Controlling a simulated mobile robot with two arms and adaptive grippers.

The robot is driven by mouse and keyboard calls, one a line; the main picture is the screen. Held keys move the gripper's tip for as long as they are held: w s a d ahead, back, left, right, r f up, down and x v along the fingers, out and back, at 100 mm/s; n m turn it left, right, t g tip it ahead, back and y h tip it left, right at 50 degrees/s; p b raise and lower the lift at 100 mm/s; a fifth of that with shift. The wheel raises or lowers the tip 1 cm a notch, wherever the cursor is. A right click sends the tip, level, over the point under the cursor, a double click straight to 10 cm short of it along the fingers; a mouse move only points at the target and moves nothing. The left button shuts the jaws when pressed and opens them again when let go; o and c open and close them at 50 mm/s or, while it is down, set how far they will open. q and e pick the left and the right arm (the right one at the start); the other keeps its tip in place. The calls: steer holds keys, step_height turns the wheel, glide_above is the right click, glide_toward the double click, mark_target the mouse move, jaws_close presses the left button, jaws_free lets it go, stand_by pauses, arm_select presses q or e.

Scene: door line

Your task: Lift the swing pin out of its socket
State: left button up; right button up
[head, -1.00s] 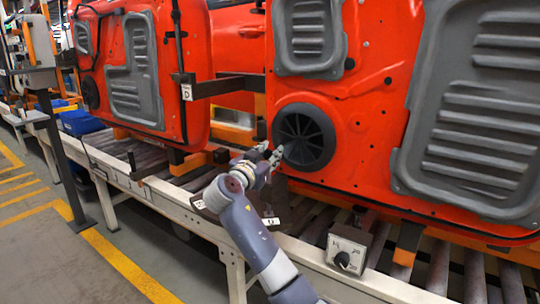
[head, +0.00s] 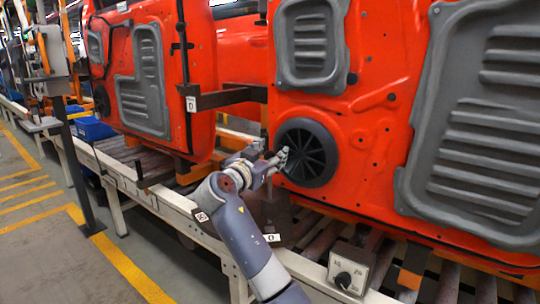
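My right gripper (head: 270,154) is at the lower left corner of the near orange door panel, in front of its round dark speaker grille (head: 306,152). Its fingers look spread, with nothing seen between them. A dark horizontal bar (head: 232,98) with a white tag (head: 191,104) spans the gap between the two door panels, above the gripper. A thin dark upright rod (head: 182,45) stands at the bar's left end. I cannot tell for sure which part is the swing pin or its socket. My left gripper is not in view.
The near door panel (head: 385,125) and a farther door panel (head: 202,75) stand on a roller conveyor with a pale rail (head: 160,205). A dial box (head: 348,270) is mounted at the front rail. Blue bins (head: 92,128) are at the left. The floor aisle is clear.

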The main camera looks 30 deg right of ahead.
steer(key=shift+f, duration=0.1)
steer(key=shift+s+a, duration=0.15)
steer(key=shift+a, duration=0.1)
steer(key=v, duration=1.1)
steer(key=shift+s+a, duration=0.1)
